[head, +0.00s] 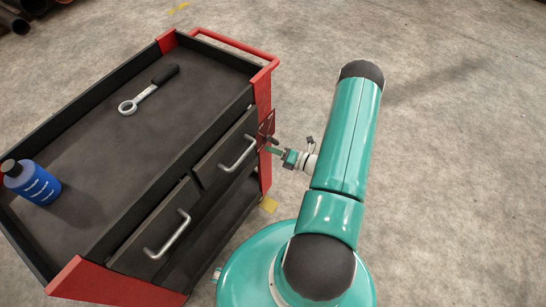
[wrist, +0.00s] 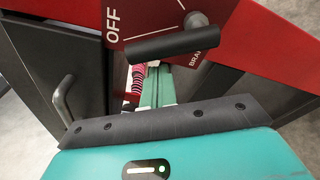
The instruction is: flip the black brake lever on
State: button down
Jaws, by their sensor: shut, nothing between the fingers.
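The black brake lever (wrist: 165,45) is on a dark red plate (wrist: 140,18) on the cart's end. It turns on a grey pivot at its right, and its arm points left and slightly down in the wrist view, below the white word OFF. Letters reading BRA show at the right. My gripper (wrist: 153,72) is shut and empty, its green fingers just below the lever's arm in that view. I cannot tell whether they touch it. In the head view my gripper (head: 270,151) reaches left to the cart's red corner; the lever is small and unclear there.
The red and black tool cart (head: 110,101) has drawers with silver handles (head: 238,154) facing my body. A wrench with a black grip (head: 148,90) and a blue bottle (head: 32,184) are on its top. The concrete floor to the right is clear.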

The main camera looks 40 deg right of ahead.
aim_at(275, 141)
jog(key=shift+w+d+r, duration=0.15)
jog(key=shift+d+r, duration=0.1)
jog(key=shift+d, duration=0.1)
jog(key=shift+d+r+m, duration=0.25)
jog(key=shift+r+m, duration=0.05)
jog(key=shift+m, duration=0.5)
jog(key=m, duration=0.1)
jog(key=d+r+m, duration=0.1)
jog(key=m, duration=0.1)
jog(key=shift+w+d, duration=0.2)
jog(key=shift+w, duration=0.1)
jog(key=d+m, duration=0.1)
jog(key=m, duration=0.1)
jog(key=d+m, duration=0.1)
jog(key=m, duration=0.1)
jog(key=w+d+m+t, duration=0.1)
jog(key=m, duration=0.1)
jog(key=shift+r+y, duration=0.3)
jog(key=shift+y, duration=0.1)
jog(key=shift+w+d, duration=0.1)
jog(key=shift+d, duration=0.05)
dwell(0.4)
